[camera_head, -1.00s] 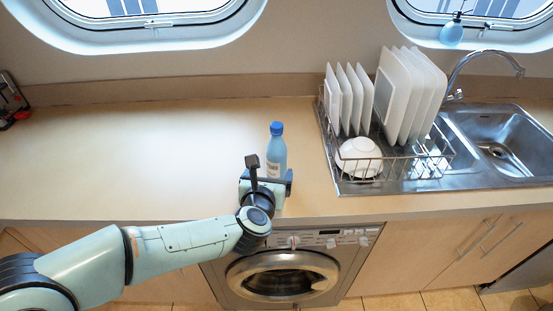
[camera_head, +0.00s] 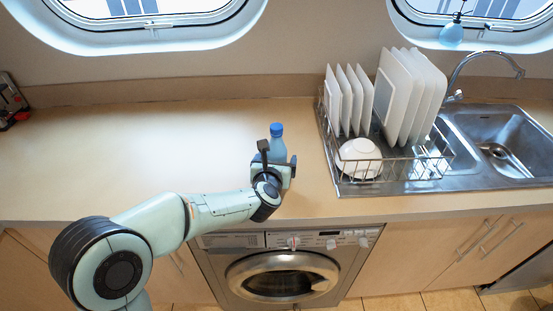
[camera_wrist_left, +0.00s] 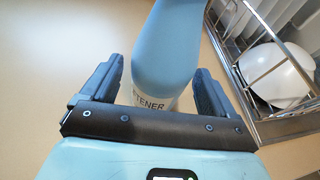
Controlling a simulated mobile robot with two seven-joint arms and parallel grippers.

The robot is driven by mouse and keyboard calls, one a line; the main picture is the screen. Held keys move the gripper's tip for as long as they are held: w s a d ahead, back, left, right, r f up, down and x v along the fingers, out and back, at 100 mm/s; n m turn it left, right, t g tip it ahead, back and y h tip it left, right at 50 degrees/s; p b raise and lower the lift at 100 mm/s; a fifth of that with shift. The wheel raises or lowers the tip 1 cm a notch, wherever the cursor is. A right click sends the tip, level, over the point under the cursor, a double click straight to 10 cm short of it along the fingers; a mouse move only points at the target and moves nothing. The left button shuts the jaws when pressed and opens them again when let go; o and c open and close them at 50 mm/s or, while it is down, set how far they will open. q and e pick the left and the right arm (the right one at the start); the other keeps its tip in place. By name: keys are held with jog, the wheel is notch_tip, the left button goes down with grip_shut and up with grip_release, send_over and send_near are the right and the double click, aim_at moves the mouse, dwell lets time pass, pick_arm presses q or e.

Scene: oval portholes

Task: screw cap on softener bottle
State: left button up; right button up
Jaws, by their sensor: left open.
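The softener bottle (camera_head: 279,144) is light blue with a darker blue cap (camera_head: 276,129) on top. It stands upright on the counter, left of the dish rack. In the left wrist view the bottle (camera_wrist_left: 168,50) shows a white label with the letters "TENER". My left gripper (camera_head: 277,163) is at the front of the bottle and hides its lower part in the head view. In the wrist view the left gripper (camera_wrist_left: 155,90) is open, with one finger on each side of the bottle and a gap beside it. My right gripper is not in view.
A wire dish rack (camera_head: 400,165) with white plates (camera_head: 405,90) and a white bowl (camera_head: 359,157) stands right of the bottle. A metal sink (camera_head: 510,140) is farther right. A washing machine (camera_head: 285,275) is below.

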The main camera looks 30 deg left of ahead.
pick_arm(q)
jog(key=shift+w+a+f, duration=0.2)
jog(key=shift+w+a, duration=0.05)
jog(key=shift+w, duration=0.3)
jog(key=shift+r, duration=0.1)
grip_shut()
jog(key=shift+r, duration=0.1)
jog(key=shift+r+p, duration=0.3)
jog(key=shift+r, duration=0.3)
notch_tip(320, 180, up, 19)
jog(key=p, duration=0.7)
jog(key=shift+f+p, duration=0.2)
jog(key=shift+p, duration=0.1)
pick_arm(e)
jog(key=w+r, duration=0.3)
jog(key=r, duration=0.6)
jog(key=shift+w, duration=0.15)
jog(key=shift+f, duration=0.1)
